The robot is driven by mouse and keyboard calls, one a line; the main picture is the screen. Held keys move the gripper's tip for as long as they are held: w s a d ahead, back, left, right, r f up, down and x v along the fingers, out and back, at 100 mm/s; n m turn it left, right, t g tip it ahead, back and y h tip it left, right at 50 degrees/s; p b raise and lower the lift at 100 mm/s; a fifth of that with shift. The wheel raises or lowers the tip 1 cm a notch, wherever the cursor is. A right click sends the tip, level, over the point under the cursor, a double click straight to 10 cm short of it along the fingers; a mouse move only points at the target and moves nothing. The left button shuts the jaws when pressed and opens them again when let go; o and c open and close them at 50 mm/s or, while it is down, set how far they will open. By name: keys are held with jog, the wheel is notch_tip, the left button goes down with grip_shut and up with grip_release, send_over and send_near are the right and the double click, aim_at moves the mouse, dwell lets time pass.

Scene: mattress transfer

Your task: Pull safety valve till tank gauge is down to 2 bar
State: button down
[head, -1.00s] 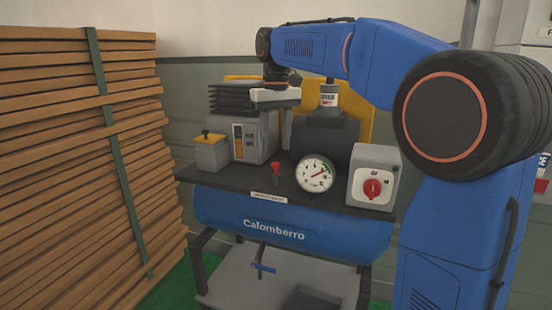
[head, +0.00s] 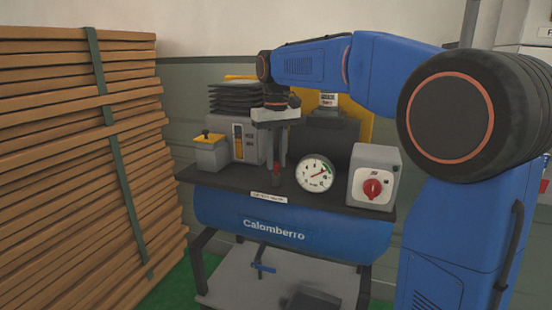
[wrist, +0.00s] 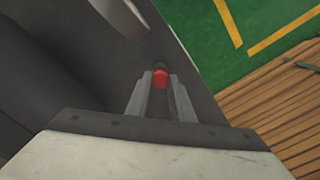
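The safety valve with its red top (head: 276,170) stands upright on the compressor's dark top plate, left of the gauge. My gripper (head: 277,162) points down just above it, fingers apart. In the wrist view the red top (wrist: 160,78) shows between the two fingertips of my gripper (wrist: 161,82), with a gap on either side. I cannot tell whether the fingertips reach down around it. The round white tank gauge (head: 316,174) has a red needle pointing up and to the right; its numbers are too small to read. The blue tank (head: 220,216) lies below the plate.
A grey box with a red rotary switch (head: 372,188) stands right of the gauge. A small yellow-topped box (head: 209,152) and a grey control unit (head: 240,150) stand to the left. A blue-handled drain tap (head: 263,267) hangs below the tank. Stacked wooden slats (head: 70,150) fill the left side.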

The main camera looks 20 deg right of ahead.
aim_at(276, 163)
jog(key=shift+r, duration=0.8)
jog(key=c, duration=1.5)
grip_release()
jog(key=shift+c, duration=0.2)
jog(key=shift+r, duration=0.1)
notch_tip(276, 163, up, 17)
jog(key=shift+r, duration=0.1)
